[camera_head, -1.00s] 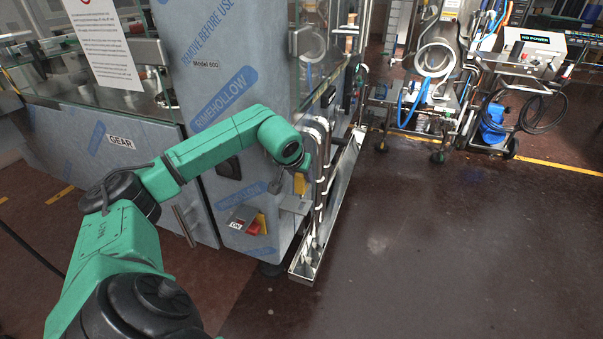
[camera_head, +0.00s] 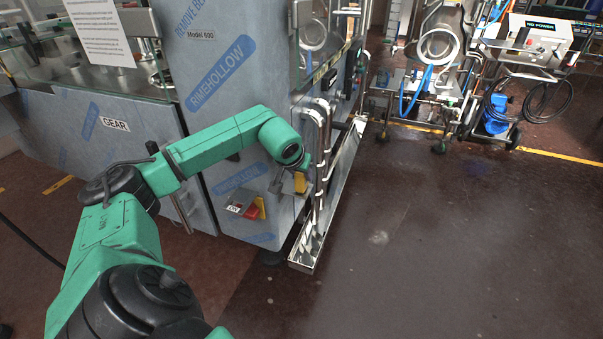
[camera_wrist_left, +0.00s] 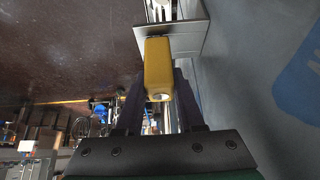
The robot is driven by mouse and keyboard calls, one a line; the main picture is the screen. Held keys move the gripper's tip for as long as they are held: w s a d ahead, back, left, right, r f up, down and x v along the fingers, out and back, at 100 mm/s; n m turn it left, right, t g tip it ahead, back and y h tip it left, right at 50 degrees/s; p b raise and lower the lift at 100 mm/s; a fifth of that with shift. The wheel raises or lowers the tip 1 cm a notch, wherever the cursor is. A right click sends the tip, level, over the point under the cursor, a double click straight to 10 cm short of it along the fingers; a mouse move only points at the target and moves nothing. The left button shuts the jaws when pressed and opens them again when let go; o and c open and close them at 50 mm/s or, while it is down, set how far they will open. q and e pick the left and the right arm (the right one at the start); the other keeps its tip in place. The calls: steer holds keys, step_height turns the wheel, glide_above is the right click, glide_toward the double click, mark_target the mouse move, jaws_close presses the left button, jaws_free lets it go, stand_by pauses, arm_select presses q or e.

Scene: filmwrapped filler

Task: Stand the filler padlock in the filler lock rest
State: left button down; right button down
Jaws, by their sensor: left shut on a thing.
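The yellow filler padlock (camera_head: 300,183) is in my left gripper (camera_head: 303,166), at the front corner of the filler. In the left wrist view the padlock (camera_wrist_left: 157,68) sits between the two dark fingers of my left gripper (camera_wrist_left: 160,88), which is shut on it. A small grey metal bracket on the filler panel, which looks like the lock rest (camera_wrist_left: 180,38), is right at the padlock's far end; it also shows in the head view (camera_head: 281,186). I cannot tell whether padlock and bracket touch. My right gripper is not in view.
A red and yellow switch (camera_head: 245,206) is on the panel left of the bracket. Upright metal pipes (camera_head: 323,150) and a long steel tray (camera_head: 304,257) stand close on the right. Carts with hoses (camera_head: 425,90) are at the back right. The floor in front is open.

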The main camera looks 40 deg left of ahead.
arm_select(q)
steer(key=shift+f, duration=0.3)
stand_by(0.6)
steer(key=shift+c, duration=2.2)
jaws_free()
steer(key=shift+s+r, duration=0.1)
steer(key=v, duration=1.4)
steer(key=shift+b, duration=0.35)
steer(key=shift+d, duration=0.15)
